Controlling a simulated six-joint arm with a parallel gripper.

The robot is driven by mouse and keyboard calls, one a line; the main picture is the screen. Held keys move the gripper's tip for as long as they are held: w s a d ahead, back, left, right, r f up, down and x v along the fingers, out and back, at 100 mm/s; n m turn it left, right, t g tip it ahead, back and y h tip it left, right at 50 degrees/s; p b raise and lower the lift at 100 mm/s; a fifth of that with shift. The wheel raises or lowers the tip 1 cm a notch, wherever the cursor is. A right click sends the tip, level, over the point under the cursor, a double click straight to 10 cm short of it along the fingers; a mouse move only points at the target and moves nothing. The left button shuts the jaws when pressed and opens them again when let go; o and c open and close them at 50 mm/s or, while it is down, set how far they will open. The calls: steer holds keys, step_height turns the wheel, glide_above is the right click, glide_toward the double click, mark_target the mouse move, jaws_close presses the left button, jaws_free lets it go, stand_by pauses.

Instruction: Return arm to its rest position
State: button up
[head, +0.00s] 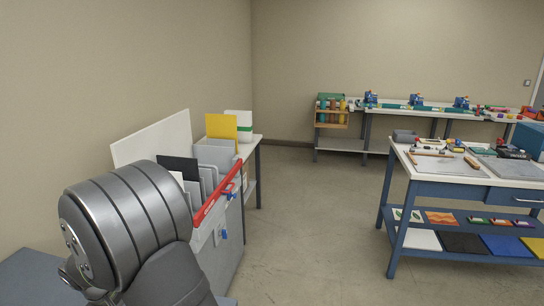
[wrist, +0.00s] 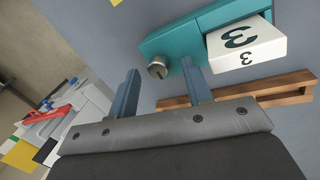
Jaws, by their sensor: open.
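My gripper (wrist: 160,85) shows in the wrist view with its two blue-grey fingers apart and nothing between them. Beyond the fingertips is a teal holder (wrist: 185,38) with a round metal knob. A white block (wrist: 245,45) marked with a 3 sits in the holder. The right finger overlaps the holder's lower edge in the picture; I cannot tell whether they touch. In the head view a grey link of my arm fills the lower left, and the gripper is out of view there.
A wooden rail (wrist: 240,92) lies below the holder. A grey rack with a red bar (head: 215,193) stands beside my arm. At right is a blue workbench (head: 460,186) with tools. A long bench (head: 425,113) stands at the back wall. The floor (head: 320,225) between is clear.

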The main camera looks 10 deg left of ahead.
steer(key=m, duration=0.4)
steer(key=shift+w+a+h, duration=0.1)
steer(key=shift+a+h, duration=0.05)
steer(key=shift+h, duration=0.25)
steer(key=m+g, duration=0.1)
steer(key=m, duration=0.3)
steer(key=shift+w+m+h, duration=0.15)
steer(key=shift+m+h, duration=0.25)
steer(key=shift+o, duration=0.2)
